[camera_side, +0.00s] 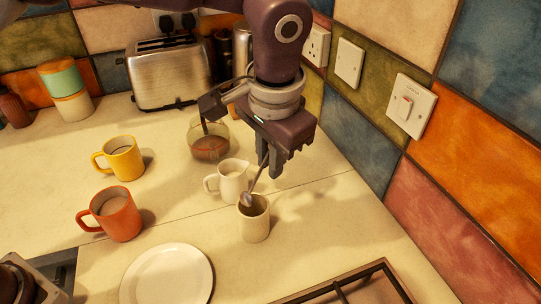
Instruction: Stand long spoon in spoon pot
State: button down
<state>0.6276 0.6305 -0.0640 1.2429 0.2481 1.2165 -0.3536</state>
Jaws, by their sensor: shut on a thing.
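My gripper (276,165) points down above and slightly right of the spoon pot. It is shut on the long spoon (256,180), a thin metal spoon held tilted with its bowl end down and to the left. The spoon pot (255,226) is a small cream cylinder standing upright on the counter. The bowl of the spoon overlaps the pot's rim in this view. I cannot tell whether it is inside the opening or just in front of or above it. The upper end of the spoon is partly hidden at the fingers.
A white jug (232,184) stands close behind the pot, with a glass coffee jug (208,148) behind it. A white plate (166,277), an orange mug (119,216) and a yellow mug (124,160) are to the left. A dark-framed rack (290,298) is in front. The tiled wall is right.

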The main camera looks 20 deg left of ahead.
jog(key=shift+f, duration=0.25)
jog(key=c, duration=1.4)
grip_release()
jog(key=v, duration=1.3)
jog(key=shift+w+a+r, duration=0.1)
jog(key=shift+w+a, duration=0.05)
jog(key=shift+a, duration=0.1)
